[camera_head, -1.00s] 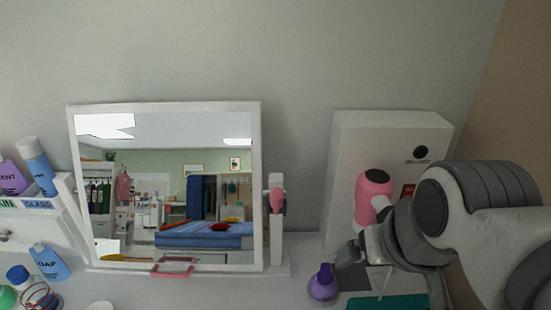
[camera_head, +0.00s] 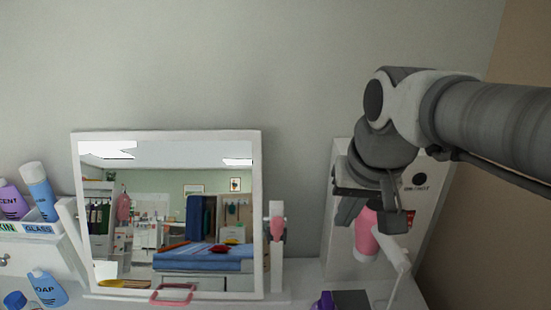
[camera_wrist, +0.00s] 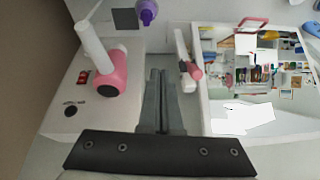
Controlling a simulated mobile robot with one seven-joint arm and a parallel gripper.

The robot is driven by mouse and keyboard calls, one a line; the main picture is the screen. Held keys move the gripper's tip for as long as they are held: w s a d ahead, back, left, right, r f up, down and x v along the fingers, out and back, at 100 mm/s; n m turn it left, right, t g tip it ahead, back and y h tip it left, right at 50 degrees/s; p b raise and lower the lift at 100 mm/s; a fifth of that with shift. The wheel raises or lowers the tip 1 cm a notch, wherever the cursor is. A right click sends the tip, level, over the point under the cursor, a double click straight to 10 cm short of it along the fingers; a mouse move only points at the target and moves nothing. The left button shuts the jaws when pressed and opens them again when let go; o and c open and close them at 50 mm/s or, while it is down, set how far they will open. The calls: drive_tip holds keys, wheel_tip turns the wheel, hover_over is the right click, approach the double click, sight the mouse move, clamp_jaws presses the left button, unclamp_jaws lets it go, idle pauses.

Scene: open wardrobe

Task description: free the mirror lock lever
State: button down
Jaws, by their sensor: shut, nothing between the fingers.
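The mirror (camera_head: 165,215) stands in a white frame, with a pink handle (camera_head: 172,294) at its bottom edge. The pink lock lever (camera_head: 277,228) sits on the white post just right of the frame. The lever also shows in the wrist view (camera_wrist: 193,71), right of my fingers and close to them in the picture. My gripper (camera_head: 347,212) is right of the lever and apart from it, in front of the white box. In the wrist view my gripper's fingers (camera_wrist: 159,76) are together and hold nothing.
A pink hair dryer (camera_head: 366,240) with a white handle stands by the white box (camera_head: 343,180), partly behind my gripper. A purple bottle (camera_wrist: 147,11) stands near the post. Bottles and a labelled white organizer (camera_head: 40,243) are at left. The wall above is clear.

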drive_tip(key=w+a+r+g+p, duration=0.1)
drive_tip(key=w+a+r, duration=0.15)
drive_tip(key=w, duration=0.65)
drive_tip(key=m+g+p, duration=0.1)
hover_over(277, 232)
drive_tip(key=w+d, duration=0.2)
drive_tip(key=w, duration=0.3)
drive_tip(key=s+x, duration=0.1)
drive_tip(key=x, duration=1.1)
drive_tip(key=shift+w+f, duration=0.3)
drive_tip(key=shift+s+a+f, duration=0.1)
drive_tip(key=shift+s+f, duration=0.1)
drive_tip(key=shift+s, duration=0.4)
drive_tip(key=shift+s+a+f, duration=0.1)
drive_tip(key=shift+s+f, duration=0.1)
drive_tip(key=shift+s, duration=0.4)
drive_tip(key=shift+s+a+f, duration=0.1)
drive_tip(key=shift+s+f, duration=0.1)
drive_tip(key=shift+s, duration=0.4)
drive_tip(key=shift+f, duration=0.1)
drive_tip(key=shift+s+d+b, duration=0.1)
drive_tip(key=shift+s+b, duration=0.05)
drive_tip(key=shift+b, duration=0.3)
drive_tip(key=shift+s, duration=0.1)
drive_tip(key=shift+t+b, duration=0.3)
